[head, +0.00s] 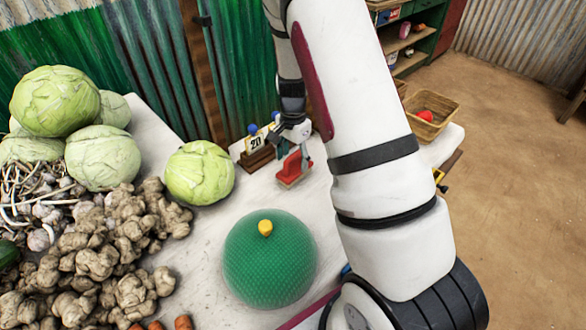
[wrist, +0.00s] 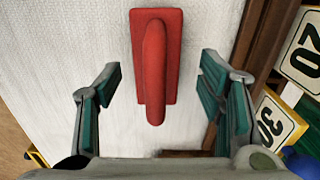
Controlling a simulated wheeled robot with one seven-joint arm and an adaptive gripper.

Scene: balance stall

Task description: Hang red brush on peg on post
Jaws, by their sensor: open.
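The red brush (head: 292,170) lies on the white table, below my gripper (head: 294,150) in the head view. In the wrist view the red brush (wrist: 155,62) shows its flat red block and raised handle. My open gripper (wrist: 160,82) has one green-padded finger on each side of the handle's line, with clear gaps and no contact visible. A brown wooden post (head: 203,75) stands against the green wall behind the table. A small dark peg (head: 203,20) sticks out near its top in the head view.
Number cards (head: 256,143) in a wooden holder stand close beside the brush. A cabbage (head: 200,172), a green dome (head: 268,258) and a ginger heap (head: 100,250) occupy the table's left and front. A wicker basket (head: 432,108) is at the right. My arm hides part of the table.

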